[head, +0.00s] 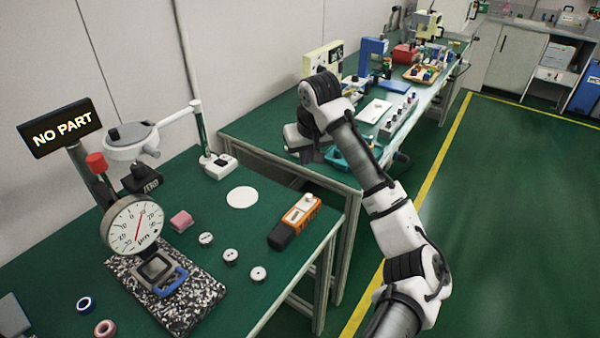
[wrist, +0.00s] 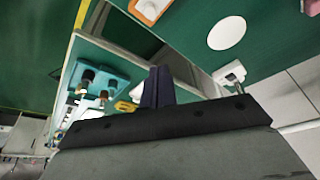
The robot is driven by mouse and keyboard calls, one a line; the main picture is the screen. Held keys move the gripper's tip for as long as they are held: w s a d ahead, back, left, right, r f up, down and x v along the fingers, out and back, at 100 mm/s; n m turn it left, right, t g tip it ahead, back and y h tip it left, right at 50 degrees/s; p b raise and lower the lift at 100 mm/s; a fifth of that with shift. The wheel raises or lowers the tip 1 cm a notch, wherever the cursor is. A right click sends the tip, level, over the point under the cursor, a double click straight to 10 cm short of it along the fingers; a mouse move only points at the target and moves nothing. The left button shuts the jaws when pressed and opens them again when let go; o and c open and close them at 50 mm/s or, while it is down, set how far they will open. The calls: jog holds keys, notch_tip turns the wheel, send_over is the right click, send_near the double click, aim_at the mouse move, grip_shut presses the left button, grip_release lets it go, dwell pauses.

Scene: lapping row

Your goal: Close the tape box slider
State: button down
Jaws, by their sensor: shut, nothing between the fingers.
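No thing in view is clearly marked as the tape box, and I cannot make out its slider or whether it is open. An orange box with a black end and white top (head: 295,221) lies near the right edge of the near table; its white top also shows at the top of the wrist view (wrist: 150,8). My gripper shows in the wrist view (wrist: 158,86) as two dark fingers pressed together, holding nothing. In the head view it is mostly hidden behind my arm, above the gap between the two tables.
Near table (head: 215,290) holds a dial gauge stand (head: 134,225), a white disc (head: 242,197), several small round parts and a white base with a pole (head: 219,166). The far table carries a teal tray (wrist: 122,78) with pegs, a white plate (head: 375,111) and crowded devices. Floor at right is clear.

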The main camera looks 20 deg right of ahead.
aim_at(306, 201)
jog(key=x, duration=0.3)
jog(key=p+x, duration=0.1)
jog(key=x, duration=0.2)
jog(key=p+x, duration=0.1)
jog(key=x, duration=0.2)
jog(key=shift+s+d+f, duration=0.15)
jog(key=shift+d+f, duration=0.05)
jog(key=shift+f, duration=0.25)
jog(key=shift+s+p, duration=0.45)
jog(key=shift+s, duration=1.35)
